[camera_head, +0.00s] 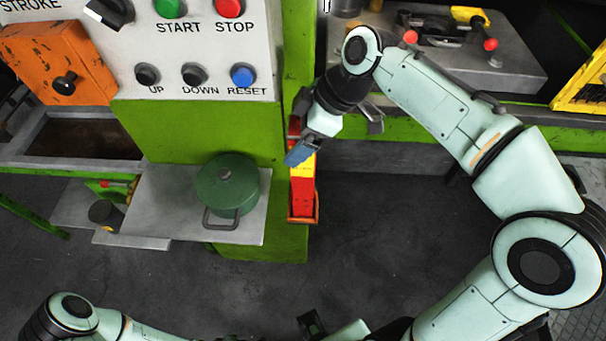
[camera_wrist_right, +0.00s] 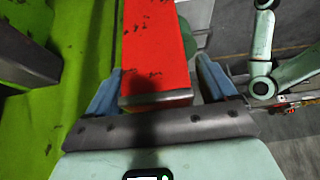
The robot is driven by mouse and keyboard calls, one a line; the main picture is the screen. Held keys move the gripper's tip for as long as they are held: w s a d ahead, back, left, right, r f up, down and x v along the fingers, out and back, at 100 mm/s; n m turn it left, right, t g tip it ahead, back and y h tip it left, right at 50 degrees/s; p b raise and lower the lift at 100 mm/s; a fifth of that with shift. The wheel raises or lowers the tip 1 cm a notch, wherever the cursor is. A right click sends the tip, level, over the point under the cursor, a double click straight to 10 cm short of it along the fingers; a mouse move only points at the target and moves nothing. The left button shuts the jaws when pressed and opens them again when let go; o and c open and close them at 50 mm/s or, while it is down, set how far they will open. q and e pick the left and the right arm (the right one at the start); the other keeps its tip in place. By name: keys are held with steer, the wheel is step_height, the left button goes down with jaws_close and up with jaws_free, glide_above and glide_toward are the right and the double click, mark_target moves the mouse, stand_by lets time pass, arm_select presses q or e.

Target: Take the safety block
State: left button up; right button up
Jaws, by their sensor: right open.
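The safety block (camera_head: 302,190) is a red bar with a yellow band, standing upright in an orange holder (camera_head: 315,218) on the side of the green press column. My right gripper (camera_head: 299,153) is at the upper part of the block and hides some of it. In the right wrist view, the worn red block (camera_wrist_right: 155,50) with a grey end lies between the two blue fingers of the open right gripper (camera_wrist_right: 162,88). A gap shows beside the right finger; the left finger is very close to the block.
A control panel (camera_head: 205,45) with buttons is above a green column (camera_head: 150,130). A grey shelf (camera_head: 150,200) left of the block carries a green lidded pot (camera_head: 228,185). A grey table (camera_head: 480,60) with tools is at the back right. Dark floor is clear below.

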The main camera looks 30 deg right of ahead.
jaws_close()
steer(key=shift+r, duration=0.15)
steer(key=shift+r, duration=0.1)
